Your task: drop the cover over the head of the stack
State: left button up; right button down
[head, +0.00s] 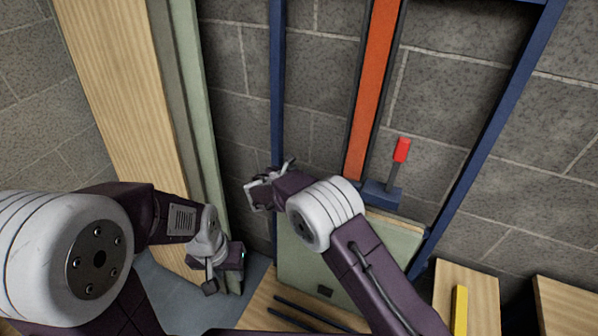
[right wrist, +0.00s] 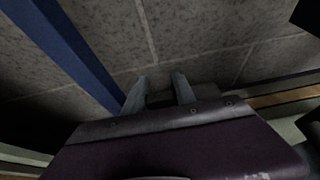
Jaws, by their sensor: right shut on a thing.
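My right gripper (head: 268,186) is raised in front of the block wall, close to the left blue upright. In the right wrist view its two grey fingers (right wrist: 159,90) are shut on a small dark thing (right wrist: 160,99), mostly hidden by the gripper body; I cannot tell if it is the cover. A stack of pale green panels (head: 345,265) with a wooden edge stands below and right of this gripper, partly behind my right arm. My left gripper (head: 222,275) points down at lower left, above a grey-blue surface; its jaw state is unclear.
A blue frame (head: 480,145) stands against the wall with an orange upright (head: 376,80) inside. A red-handled blue clamp (head: 397,165) sits at the panels' top. Tall wood and green boards (head: 120,100) lean at left. Wooden blocks (head: 470,285) and a yellow bar (head: 460,310) are at lower right.

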jog(key=shift+s+f+b, duration=0.1)
jog(key=shift+f+b, duration=0.45)
jog(key=shift+f, duration=0.2)
jog(key=shift+r, duration=0.1)
jog(key=c, duration=0.9)
grip_release()
jog(key=shift+c, duration=0.2)
jog(key=v, duration=0.9)
jog(key=shift+b, duration=0.3)
